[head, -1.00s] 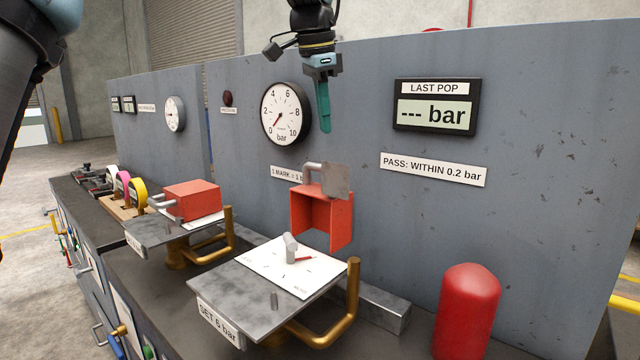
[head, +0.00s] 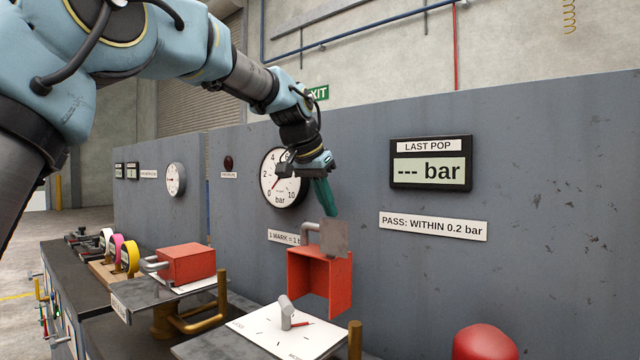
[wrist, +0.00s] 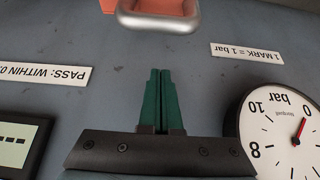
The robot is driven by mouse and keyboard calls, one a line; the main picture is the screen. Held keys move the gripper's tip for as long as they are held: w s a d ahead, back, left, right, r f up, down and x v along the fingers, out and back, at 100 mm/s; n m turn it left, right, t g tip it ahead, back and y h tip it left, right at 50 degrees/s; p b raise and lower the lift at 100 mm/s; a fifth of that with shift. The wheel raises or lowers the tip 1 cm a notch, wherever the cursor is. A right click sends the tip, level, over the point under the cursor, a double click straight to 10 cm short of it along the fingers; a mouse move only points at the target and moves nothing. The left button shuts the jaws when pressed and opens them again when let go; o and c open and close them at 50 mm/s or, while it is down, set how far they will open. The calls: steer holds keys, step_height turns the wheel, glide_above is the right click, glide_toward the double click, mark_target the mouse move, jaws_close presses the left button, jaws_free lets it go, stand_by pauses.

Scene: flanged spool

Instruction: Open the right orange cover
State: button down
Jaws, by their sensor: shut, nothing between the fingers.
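The right orange cover (head: 320,282) stands swung up on its edge behind a white dial plate (head: 262,338), its hollow side showing. A grey handle (head: 310,230) with a square grey plate is at its top. The dial's grey knob (head: 286,312) is uncovered. My gripper (head: 331,212) is shut and empty, just above the handle, with green fingers angled down. In the wrist view the fingertips (wrist: 160,72) point at the handle (wrist: 158,20), with a visible gap. Part of the cover (wrist: 155,5) shows behind it.
The left orange cover (head: 187,263) lies closed on its stand. A grey wall panel (head: 400,290) with a gauge (head: 283,180) and display (head: 432,163) stands close behind. A red rounded object (head: 485,343) is at lower right. Brass bars (head: 354,340) edge the stands.

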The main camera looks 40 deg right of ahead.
mark_target(311, 224)
steer(key=shift+s+a+f, duration=0.1)
steer(key=shift+a+f, duration=0.15)
steer(key=shift+a, duration=0.35)
steer(key=shift+s+a+f, duration=0.15)
steer(key=shift+a+f, duration=0.05)
steer(key=shift+a, duration=0.35)
steer(key=shift+s+a+f, duration=0.1)
steer(key=shift+a+f, duration=0.15)
steer(key=shift+a, duration=0.35)
steer(key=shift+a+f+b, duration=0.2)
steer(key=shift+a+b, duration=0.2)
steer(key=shift+b, duration=0.6)
steer(key=a+h+b, duration=0.1)
steer(key=b, duration=0.1)
steer(key=a+b, duration=0.1)
steer(key=b, duration=0.2)
steer(key=shift+s+a+r+h, duration=0.1)
steer(key=shift+s+a+h, duration=0.1)
steer(key=shift+h, duration=0.2)
steer(key=shift+s+a+r+b, duration=0.15)
steer(key=shift+a+b, duration=0.4)
steer(key=shift+s+a+r+b, duration=0.1)
steer(key=shift+a+r+b, duration=0.05)
steer(key=shift+a+b, duration=0.35)
steer(key=shift+s+a+r, duration=0.1)
steer(key=shift+a+r, duration=0.05)
steer(key=shift+a, duration=0.1)
steer(key=shift+r, duration=0.1)
